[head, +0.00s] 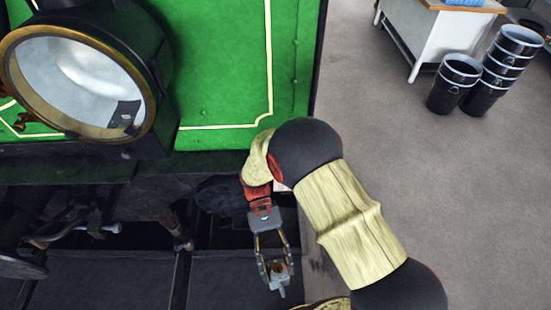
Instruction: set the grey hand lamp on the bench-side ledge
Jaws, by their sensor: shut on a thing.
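My gripper (277,268) points down at the lower middle of the head view, over the dark, recessed area beside the green tram. I cannot tell for certain which surface is the bench-side ledge.
The green tram panel (235,70) and a large brass-rimmed headlamp (75,85) stand at upper left. Dark framing and pipe fittings (100,228) lie left of my gripper. Black buckets (455,84) and a white bench (433,42) stand far right. Grey floor between is clear.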

